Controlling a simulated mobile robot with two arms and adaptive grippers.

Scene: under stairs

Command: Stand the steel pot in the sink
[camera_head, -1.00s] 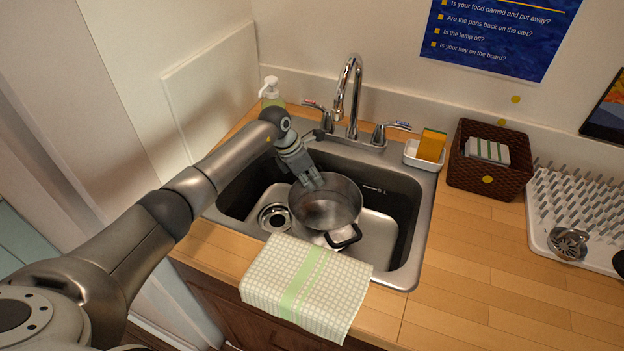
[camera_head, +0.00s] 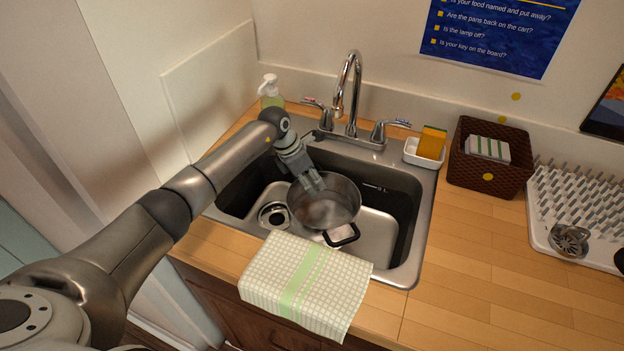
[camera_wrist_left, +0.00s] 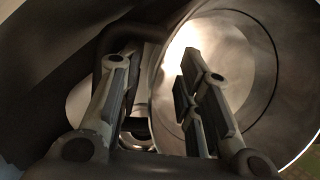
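The steel pot (camera_head: 336,215) is in the sink (camera_head: 413,240), over the basin floor beside the drain. It looks upright, with its open top up and a dark handle towards the front. Whether its whole base rests on the floor is hidden. My left gripper (camera_head: 316,186) is at the pot's far left rim. In the left wrist view, the fingers of my left gripper (camera_wrist_left: 155,75) are spread, one outside the wall of the pot (camera_wrist_left: 245,70) and one inside, with a visible gap between them. My right gripper is not in view.
The faucet (camera_head: 348,95) rises behind the basin. A soap bottle (camera_head: 271,94) stands behind left, a sponge dish (camera_head: 423,156) and brown basket (camera_head: 490,182) to the right. A checked towel (camera_head: 330,290) lies over the front edge. A drying rack (camera_head: 580,205) is far right.

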